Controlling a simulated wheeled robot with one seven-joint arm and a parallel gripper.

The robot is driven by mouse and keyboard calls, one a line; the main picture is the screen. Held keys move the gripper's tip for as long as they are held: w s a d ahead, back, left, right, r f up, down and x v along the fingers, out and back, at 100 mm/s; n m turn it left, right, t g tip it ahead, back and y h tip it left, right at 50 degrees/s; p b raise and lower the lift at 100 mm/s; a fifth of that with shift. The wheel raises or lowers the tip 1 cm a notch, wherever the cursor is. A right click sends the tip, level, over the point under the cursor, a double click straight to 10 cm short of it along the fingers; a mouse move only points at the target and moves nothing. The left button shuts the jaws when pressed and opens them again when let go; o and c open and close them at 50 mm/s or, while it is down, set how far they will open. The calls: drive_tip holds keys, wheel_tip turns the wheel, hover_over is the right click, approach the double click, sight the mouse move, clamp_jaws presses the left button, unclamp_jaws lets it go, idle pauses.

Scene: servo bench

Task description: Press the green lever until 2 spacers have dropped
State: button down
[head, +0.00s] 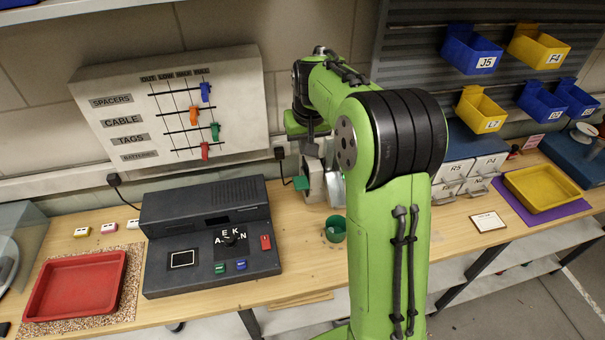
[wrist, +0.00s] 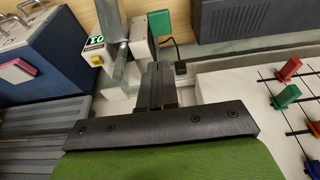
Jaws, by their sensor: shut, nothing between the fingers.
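The green lever (head: 301,183) is a small green block on the left side of a pale dispenser (head: 313,177) at the back of the bench. In the wrist view the lever (wrist: 160,22) shows beyond my fingertips. My gripper (head: 311,150) points down above the dispenser, partly hidden by my arm. In the wrist view its dark fingers (wrist: 157,78) are together and empty, apart from the lever in the picture. A small lit green counter (wrist: 96,42) is on the dispenser; its digits look upside down and hard to read. A green cup (head: 336,232) stands in front; its contents are unclear.
A dark console (head: 210,240) and a red tray (head: 75,287) stand to the left. A wall panel (head: 175,105) with coloured sliders hangs behind. White drawers (head: 468,175) and a yellow tray (head: 541,187) are to the right. Bench between console and cup is clear.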

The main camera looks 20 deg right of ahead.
sight(303, 185)
drive_tip(key=x, duration=0.8)
drive_tip(key=s+p+x, duration=0.1)
drive_tip(key=x, duration=0.3)
drive_tip(key=shift+f, duration=0.75)
wheel_tip(303, 185, down, 5)
drive_tip(key=b, duration=0.4)
drive_tip(key=shift+r, duration=0.2)
drive_tip(key=shift+s+a+r, duration=0.1)
drive_tip(key=shift+s, duration=0.15)
drive_tip(key=r+p, duration=0.2)
drive_tip(key=r, duration=0.1)
drive_tip(key=r+p, duration=0.1)
drive_tip(key=r, duration=0.1)
drive_tip(key=shift+w, duration=0.3)
drive_tip(key=v, duration=0.9)
drive_tip(key=shift+r+b, duration=0.3)
drive_tip(key=shift+b, duration=0.1)
